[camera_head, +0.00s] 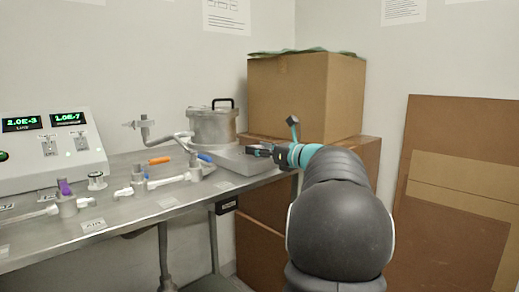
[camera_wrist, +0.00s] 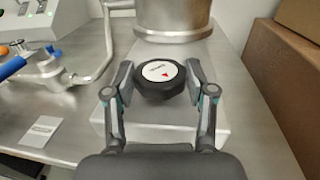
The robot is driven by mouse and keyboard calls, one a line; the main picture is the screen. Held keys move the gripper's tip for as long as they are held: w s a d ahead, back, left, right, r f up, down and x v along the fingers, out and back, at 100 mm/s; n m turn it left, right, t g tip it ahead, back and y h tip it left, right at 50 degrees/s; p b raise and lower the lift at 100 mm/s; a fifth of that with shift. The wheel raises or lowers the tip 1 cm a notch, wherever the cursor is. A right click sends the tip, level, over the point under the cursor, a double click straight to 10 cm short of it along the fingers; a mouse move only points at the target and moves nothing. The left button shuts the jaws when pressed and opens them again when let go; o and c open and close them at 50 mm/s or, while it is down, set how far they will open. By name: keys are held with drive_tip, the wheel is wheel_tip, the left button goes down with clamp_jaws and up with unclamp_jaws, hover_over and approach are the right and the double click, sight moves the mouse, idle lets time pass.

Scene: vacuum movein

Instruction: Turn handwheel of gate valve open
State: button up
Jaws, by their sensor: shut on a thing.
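In the head view my gripper (camera_head: 262,151) reaches over the right end of the bench, above the grey block (camera_head: 232,161). The handwheel is hard to make out there.
The steel bench (camera_head: 150,207) carries pipes, an orange-handled valve (camera_head: 159,160), a blue handle (camera_head: 205,157), a purple handle (camera_head: 65,187) and a control panel (camera_head: 45,145) with green readouts. Cardboard boxes (camera_head: 300,95) are stacked close behind and right of my arm. Brown sheets (camera_head: 450,240) lean on the wall.

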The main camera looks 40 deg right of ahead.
drive_tip(key=n+g+y, duration=0.1)
drive_tip(key=y, duration=0.1)
drive_tip(key=n+y, duration=0.2)
drive_tip(key=n+g+y, duration=0.1)
drive_tip(key=y, duration=0.1)
drive_tip(key=shift+w+d+f+g+p, duration=0.1)
drive_tip(key=shift+w+d+g+p, duration=0.1)
drive_tip(key=shift+d+g+p, duration=0.15)
drive_tip(key=shift+w+d+n+g+y, duration=0.1)
drive_tip(key=shift+w+n+g+y, duration=0.05)
drive_tip(key=shift+n+g+y, duration=2.85)
drive_tip(key=shift+g, duration=0.25)
drive_tip(key=o, duration=1.2)
drive_tip(key=shift+c, duration=0.2)
drive_tip(key=shift+m+t+h, duration=0.7)
drive_tip(key=shift+m+t, duration=0.2)
drive_tip(key=shift+t, duration=0.3)
